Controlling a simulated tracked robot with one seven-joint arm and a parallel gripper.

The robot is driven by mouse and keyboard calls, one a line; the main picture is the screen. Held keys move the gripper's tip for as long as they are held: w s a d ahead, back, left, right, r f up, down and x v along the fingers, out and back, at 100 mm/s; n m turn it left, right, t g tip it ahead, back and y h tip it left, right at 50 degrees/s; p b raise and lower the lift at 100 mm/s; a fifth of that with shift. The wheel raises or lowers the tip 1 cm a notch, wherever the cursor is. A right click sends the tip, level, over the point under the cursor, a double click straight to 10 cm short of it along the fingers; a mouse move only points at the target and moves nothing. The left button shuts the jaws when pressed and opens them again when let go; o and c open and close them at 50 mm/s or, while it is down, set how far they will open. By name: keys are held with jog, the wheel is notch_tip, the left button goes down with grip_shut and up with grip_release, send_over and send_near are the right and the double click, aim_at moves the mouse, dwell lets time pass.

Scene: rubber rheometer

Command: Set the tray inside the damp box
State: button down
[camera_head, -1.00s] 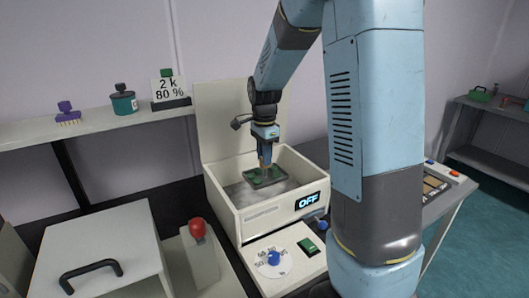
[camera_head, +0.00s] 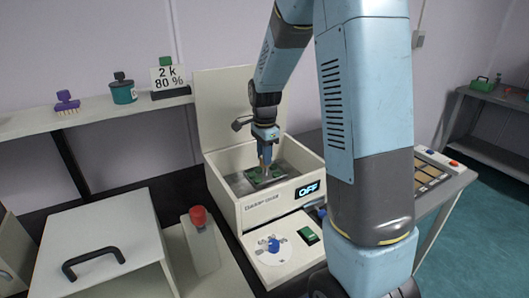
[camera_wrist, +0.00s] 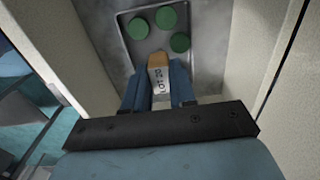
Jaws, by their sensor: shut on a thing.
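The damp box (camera_head: 264,212) is a pale box with its lid (camera_head: 222,105) standing open at the back and a display reading OFF on its front. My gripper (camera_head: 264,160) reaches down into the box's open top. The grey tray with green discs is inside the box walls below it; the discs (camera_head: 258,175) show there. In the wrist view, the tray (camera_wrist: 126,42) carries three round green discs. My gripper (camera_wrist: 158,88) is shut on the tray's tan, labelled tab (camera_wrist: 159,62). I cannot tell whether the tray touches the box floor.
A dial panel with a blue knob (camera_head: 273,245) and a green switch (camera_head: 307,235) is in front of the box. A red knob (camera_head: 198,216) and a white cabinet with a black handle (camera_head: 93,262) stand to the left. A shelf (camera_head: 95,117) with a teal pot runs behind.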

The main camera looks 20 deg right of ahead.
jog(key=shift+f, duration=2.05)
jog(key=c, duration=0.8)
grip_release()
jog(key=shift+c, duration=0.2)
jog(key=shift+r, duration=3)
jog(key=shift+r, duration=0.1)
